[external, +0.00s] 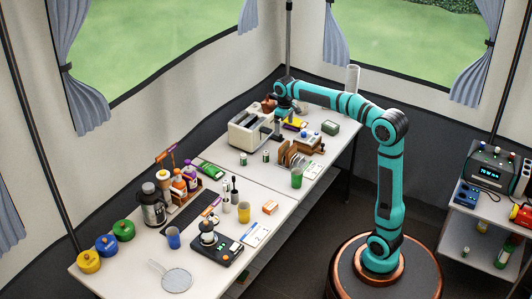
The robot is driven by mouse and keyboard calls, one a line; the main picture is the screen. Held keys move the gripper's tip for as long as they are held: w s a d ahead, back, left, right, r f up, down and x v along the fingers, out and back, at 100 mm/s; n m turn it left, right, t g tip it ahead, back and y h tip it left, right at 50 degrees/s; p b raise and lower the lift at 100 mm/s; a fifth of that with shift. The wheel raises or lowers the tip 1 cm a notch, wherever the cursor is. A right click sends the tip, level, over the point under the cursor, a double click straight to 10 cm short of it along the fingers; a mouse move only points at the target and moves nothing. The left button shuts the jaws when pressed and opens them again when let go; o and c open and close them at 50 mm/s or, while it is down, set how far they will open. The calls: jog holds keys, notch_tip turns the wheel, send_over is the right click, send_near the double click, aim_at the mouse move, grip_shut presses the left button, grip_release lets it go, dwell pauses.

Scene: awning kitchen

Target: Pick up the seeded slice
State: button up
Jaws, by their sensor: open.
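Several brown bread slices (290,157) stand upright side by side in a rack on the far table. At this size I cannot tell which one is the seeded slice. My gripper (278,135) hangs downward from the teal arm, beside the right end of the white toaster (246,131) and behind the slices. It is open, and no slice shows between its fingers. The fingertips are small and dark here, and their exact gap is hard to see. The toaster's slots are too small to see into.
A wooden box (309,146) stands right of the slices. A green cup (297,178) stands in front of them, and small jars (266,156) stand to their left. A green tin (330,128) is at the right. Bottles and utensils crowd the near table (128,262).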

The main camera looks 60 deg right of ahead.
aim_at(284, 144)
notch_tip(284, 144, down, 13)
jog(key=shift+d+r, duration=0.1)
jog(key=shift+d, duration=0.05)
dwell(0.5)
jog(key=shift+c, duration=0.4)
jog(key=c, duration=0.6)
